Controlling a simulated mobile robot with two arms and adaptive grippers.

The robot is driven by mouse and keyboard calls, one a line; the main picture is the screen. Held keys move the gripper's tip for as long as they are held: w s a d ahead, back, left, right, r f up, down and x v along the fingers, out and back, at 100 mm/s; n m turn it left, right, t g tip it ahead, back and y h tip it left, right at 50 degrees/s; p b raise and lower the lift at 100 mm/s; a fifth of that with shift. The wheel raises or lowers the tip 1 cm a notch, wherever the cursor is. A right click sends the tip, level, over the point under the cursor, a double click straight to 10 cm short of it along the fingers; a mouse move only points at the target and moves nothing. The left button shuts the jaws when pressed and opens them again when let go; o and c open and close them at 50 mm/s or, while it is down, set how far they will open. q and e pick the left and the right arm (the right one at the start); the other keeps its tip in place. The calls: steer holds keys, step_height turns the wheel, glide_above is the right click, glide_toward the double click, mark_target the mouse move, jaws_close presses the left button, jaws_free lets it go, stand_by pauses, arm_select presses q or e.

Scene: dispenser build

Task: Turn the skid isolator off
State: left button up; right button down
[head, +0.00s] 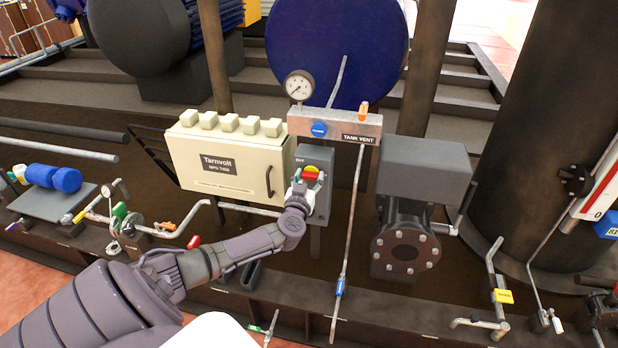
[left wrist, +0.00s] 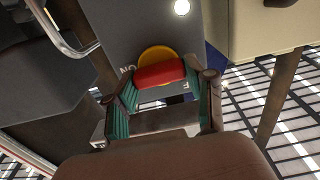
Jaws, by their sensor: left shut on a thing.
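The skid isolator is a grey box (head: 318,205) on a post, right of the cream Tarnvolt cabinet. On its front a red handle (head: 311,172) sits over a yellow disc (head: 312,167). My left gripper (head: 307,182) is at this handle. In the left wrist view the red handle (left wrist: 160,75) lies crosswise between the two green-padded fingers (left wrist: 163,95), which are shut on it. The yellow disc (left wrist: 155,52) shows behind it. Lettering beside the disc is partly hidden by the fingers. My right gripper is not in view.
The cream cabinet (head: 222,165) stands close left of the isolator. A tank vent bar (head: 335,125) with a gauge (head: 299,85) is above. A thin pipe (head: 350,225) runs down to the right. A dark flanged valve (head: 403,245) stands further right.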

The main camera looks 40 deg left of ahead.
arm_select(q)
steer(key=shift+r+n+p, duration=0.15)
steer(key=shift+n+p, duration=1.25)
steer(key=shift+p, duration=0.9)
steer(key=shift+f+n+p, duration=0.2)
steer(key=shift+n+p, duration=0.1)
steer(key=shift+n, duration=0.6)
steer(key=n, duration=0.2)
steer(key=shift+s+f+n, duration=0.1)
steer(key=shift+n, duration=0.3)
steer(key=n, duration=0.3)
steer(key=shift+a+f+n+b, duration=0.1)
steer(key=shift+n+b, duration=0.2)
steer(key=shift+b, duration=0.1)
steer(key=n+b, duration=0.1)
steer(key=n, duration=0.2)
steer(key=shift+n+b, duration=0.4)
steer(key=shift+n, duration=1.4)
steer(key=shift+a, duration=0.1)
steer(key=o, duration=1.2)
steer(key=shift+c, duration=0.2)
